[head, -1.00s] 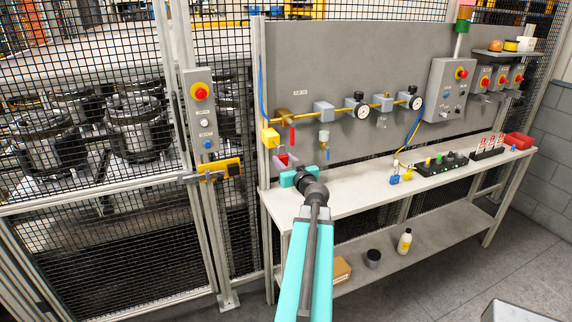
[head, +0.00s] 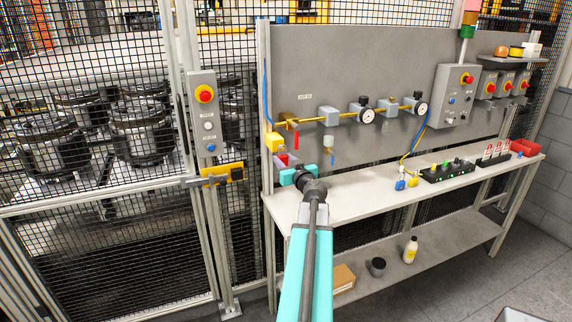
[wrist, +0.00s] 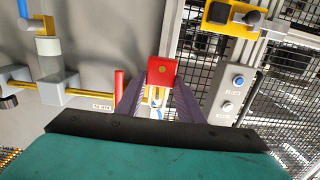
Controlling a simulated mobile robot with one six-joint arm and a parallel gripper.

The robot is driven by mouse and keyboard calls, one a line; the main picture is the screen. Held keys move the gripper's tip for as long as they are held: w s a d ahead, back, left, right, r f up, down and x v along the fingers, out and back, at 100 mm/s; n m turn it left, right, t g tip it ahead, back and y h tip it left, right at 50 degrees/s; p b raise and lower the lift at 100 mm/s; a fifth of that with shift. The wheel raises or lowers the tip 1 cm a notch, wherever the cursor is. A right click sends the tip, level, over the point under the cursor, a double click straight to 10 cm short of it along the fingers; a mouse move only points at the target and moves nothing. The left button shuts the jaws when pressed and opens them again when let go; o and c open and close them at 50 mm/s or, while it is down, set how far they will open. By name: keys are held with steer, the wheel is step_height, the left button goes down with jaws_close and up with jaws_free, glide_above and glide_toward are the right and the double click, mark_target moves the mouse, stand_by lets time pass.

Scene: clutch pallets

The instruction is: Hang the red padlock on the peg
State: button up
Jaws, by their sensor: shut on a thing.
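The red padlock (wrist: 161,71) is held between the two purple-grey fingers of my gripper (wrist: 157,100) in the wrist view. Its red body shows past the fingertips, and the fingers partly hide the rest. In the head view my gripper (head: 284,164) is in front of the left end of the grey panel, above the bench. The padlock (head: 283,159) is a small red patch there, close to a yellow block on the panel. Contact between padlock and panel cannot be told. I cannot pick out the peg clearly in either view.
The bench (head: 350,198) has clear room in its middle. A red-handled valve (head: 290,121) and gauges (head: 367,115) project from the panel. The mesh fence (head: 100,220) is on the left.

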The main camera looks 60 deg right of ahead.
steer(key=shift+w+d, duration=0.4)
steer(key=shift+w, duration=0.15)
steer(key=shift+w+d+f, duration=0.2)
steer(key=shift+w+d, duration=0.05)
steer(key=shift+w, duration=0.1)
steer(key=shift+f+p, duration=0.1)
steer(key=shift+p, duration=0.5)
steer(key=shift+w+f, duration=0.1)
steer(key=shift+f, duration=0.05)
steer(key=o, duration=1.2)
